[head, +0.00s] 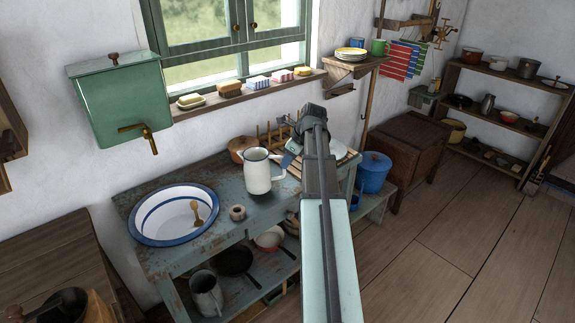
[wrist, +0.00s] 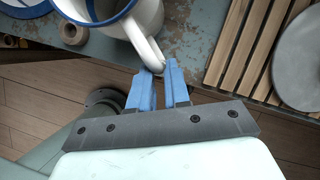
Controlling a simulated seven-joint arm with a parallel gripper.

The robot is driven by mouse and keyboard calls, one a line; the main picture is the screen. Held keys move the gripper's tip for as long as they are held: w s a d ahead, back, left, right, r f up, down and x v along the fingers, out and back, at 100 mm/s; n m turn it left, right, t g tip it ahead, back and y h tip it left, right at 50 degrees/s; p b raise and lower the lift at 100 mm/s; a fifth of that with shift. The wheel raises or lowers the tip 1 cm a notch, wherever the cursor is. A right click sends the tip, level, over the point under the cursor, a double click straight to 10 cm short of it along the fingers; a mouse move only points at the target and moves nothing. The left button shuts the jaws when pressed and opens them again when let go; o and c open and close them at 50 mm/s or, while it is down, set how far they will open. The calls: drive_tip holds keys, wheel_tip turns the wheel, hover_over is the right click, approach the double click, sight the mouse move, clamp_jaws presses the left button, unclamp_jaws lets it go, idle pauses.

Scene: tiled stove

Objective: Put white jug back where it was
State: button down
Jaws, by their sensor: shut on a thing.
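The white jug (head: 258,174) with a dark rim is upright at the blue-green worn bench (head: 215,226), right of the basin. In the wrist view the jug (wrist: 137,22) shows a blue rim and its white handle (wrist: 152,52) points toward me. My gripper (head: 286,160) comes in from the right of the jug. Its blue fingers (wrist: 160,75) are shut on the handle near its lower end. I cannot tell for certain whether the jug's base touches the bench top.
A white basin with a blue rim (head: 152,236) holds a wooden spoon, left of the jug. A small round roll (head: 237,213) lies between them. A slatted wooden rack (wrist: 235,50) and a grey round thing (wrist: 300,65) lie right of the jug. A brown pot (head: 238,145) stands behind.

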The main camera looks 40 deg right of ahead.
drive_tip(key=shift+f, duration=0.85)
drive_tip(key=c, duration=1.1)
unclamp_jaws()
drive_tip(key=v, duration=1.2)
